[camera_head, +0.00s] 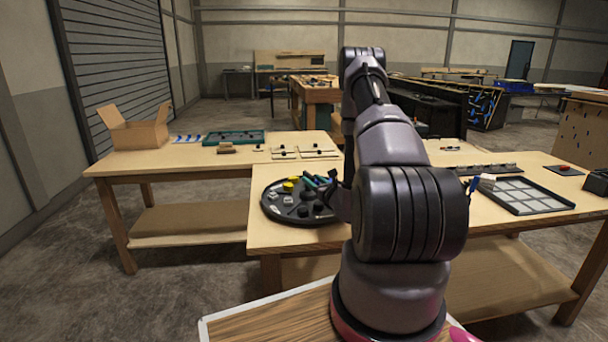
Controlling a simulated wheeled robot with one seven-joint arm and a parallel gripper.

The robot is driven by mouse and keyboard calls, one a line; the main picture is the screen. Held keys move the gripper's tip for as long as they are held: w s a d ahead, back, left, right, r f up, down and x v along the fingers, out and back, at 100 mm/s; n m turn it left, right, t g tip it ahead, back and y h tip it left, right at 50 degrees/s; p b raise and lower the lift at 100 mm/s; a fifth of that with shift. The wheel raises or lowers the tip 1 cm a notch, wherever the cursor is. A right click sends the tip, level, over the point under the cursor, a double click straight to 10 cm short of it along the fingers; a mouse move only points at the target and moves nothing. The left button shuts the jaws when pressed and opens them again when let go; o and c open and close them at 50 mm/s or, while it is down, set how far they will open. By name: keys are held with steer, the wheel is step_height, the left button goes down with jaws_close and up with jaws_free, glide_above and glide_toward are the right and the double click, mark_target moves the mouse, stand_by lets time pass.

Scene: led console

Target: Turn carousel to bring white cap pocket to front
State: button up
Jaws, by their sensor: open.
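The carousel (283,217) is a dark round tray near the left corner of the front table. Its pockets hold small parts: yellow pieces (291,183) at the back, teal pieces (313,182) at the back right, and pale grey or white pieces (273,196) at the left. Which of these pale pieces are white caps is too small to tell. My gripper (333,190) is over the right side of the carousel, dark and partly hidden behind my own arm. It is open, and I see nothing held in it. Whether it touches the carousel cannot be told. The carousel's right edge is hidden.
A tray with pale square cells (522,197) lies on the right of the front table (470,213). A dark strip with small parts (480,169) lies behind it. A second table at left holds an open cardboard box (135,131) and a green tray (234,137).

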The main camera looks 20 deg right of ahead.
mark_target(305, 174)
steer(key=w, duration=0.6)
steer(key=shift+w+a, duration=0.25)
steer(key=shift+w, duration=0.05)
jaws_close()
steer(key=shift+s, duration=0.1)
stand_by(1.0)
